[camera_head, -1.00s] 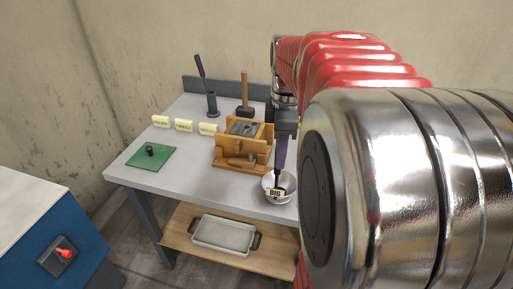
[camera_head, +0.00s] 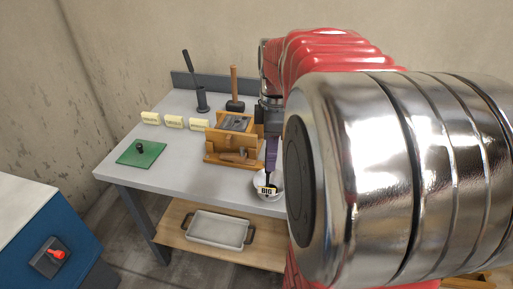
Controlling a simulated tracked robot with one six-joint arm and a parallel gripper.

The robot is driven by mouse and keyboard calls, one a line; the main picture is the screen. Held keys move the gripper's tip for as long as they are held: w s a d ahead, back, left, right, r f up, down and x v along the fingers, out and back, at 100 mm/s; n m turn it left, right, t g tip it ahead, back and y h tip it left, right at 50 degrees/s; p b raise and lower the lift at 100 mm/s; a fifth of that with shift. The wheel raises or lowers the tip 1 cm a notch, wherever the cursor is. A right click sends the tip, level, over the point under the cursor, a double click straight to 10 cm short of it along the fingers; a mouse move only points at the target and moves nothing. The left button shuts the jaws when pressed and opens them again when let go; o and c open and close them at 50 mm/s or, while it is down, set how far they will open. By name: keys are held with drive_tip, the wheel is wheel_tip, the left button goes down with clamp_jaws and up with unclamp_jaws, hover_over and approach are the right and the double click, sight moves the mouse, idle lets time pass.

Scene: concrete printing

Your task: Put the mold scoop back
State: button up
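The scoop's lower end is at a light round bowl (camera_head: 279,196) near the front edge of the grey table (camera_head: 185,180). I cannot tell whether the scoop is inside the bowl or just in front of it. My arm hides the bowl's right side.
A wooden mold (camera_head: 215,145) stands left of the scoop. A green plate (camera_head: 140,153) lies at the left. A tray (camera_head: 217,229) sits on the lower shelf.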

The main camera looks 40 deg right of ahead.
wheel_tip(320, 180, up, 12)
drive_tip(key=shift+d, duration=0.15)
idle(0.6)
drive_tip(key=shift+s+r, duration=0.1)
drive_tip(key=s+a+f+m+t, duration=0.2)
drive_tip(key=a+f+m, duration=0.3)
drive_tip(key=a, duration=0.6)
drive_tip(key=s+a+f+m+t, duration=0.3)
drive_tip(key=a+f+m, duration=0.2)
drive_tip(key=a, duration=0.7)
drive_tip(key=shift+s+a+f, duration=0.2)
drive_tip(key=shift+f, duration=0.65)
